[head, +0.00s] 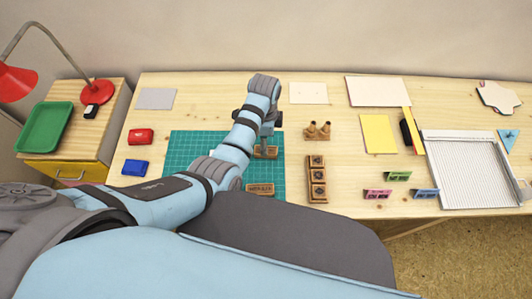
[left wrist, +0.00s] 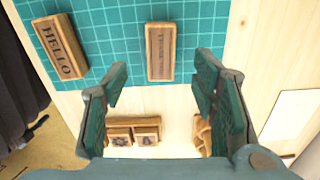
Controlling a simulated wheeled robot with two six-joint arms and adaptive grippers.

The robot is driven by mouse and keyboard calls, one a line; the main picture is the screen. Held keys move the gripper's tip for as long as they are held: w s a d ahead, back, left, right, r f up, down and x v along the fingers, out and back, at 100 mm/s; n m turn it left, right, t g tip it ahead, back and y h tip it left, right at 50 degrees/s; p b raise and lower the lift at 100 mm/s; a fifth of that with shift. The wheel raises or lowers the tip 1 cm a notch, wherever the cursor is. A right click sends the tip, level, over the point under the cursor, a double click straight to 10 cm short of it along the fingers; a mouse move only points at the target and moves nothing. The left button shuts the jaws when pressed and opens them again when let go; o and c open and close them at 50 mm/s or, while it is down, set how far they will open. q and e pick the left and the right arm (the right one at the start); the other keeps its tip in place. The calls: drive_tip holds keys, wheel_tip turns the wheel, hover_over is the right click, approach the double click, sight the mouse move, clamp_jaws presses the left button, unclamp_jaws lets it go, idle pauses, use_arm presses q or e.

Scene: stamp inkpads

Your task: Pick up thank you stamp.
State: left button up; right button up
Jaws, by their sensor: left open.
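The likely thank you stamp is a small wooden block (head: 266,153) near the right edge of the green cutting mat (head: 185,150). In the left wrist view this block (left wrist: 160,52) carries small lettering too fine to read surely. A second wooden stamp marked HELLO (left wrist: 60,46) lies nearer to me on the mat, and it shows in the head view (head: 260,189). My left gripper (left wrist: 160,78) is open and empty, its fingers to either side of the unread stamp's near end in the wrist view; I see no contact. My right gripper is out of view.
Red (head: 140,136) and blue (head: 135,168) inkpads lie left.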

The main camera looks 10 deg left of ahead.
use_arm(q)
wheel_tip(320, 180, down, 7)
drive_tip(key=shift+a+r+b, duration=0.1)
drive_tip(key=shift+a+b, duration=0.05)
drive_tip(key=shift+b, duration=0.95)
drive_tip(key=shift+a, duration=0.1)
drive_tip(key=c, duration=1.2)
wheel_tip(320, 180, up, 10)
drive_tip(key=p, duration=0.4)
drive_tip(key=shift+w, duration=0.1)
drive_tip(key=shift+c, duration=0.2)
wheel_tip(320, 180, up, 10)
drive_tip(key=p, duration=0.2)
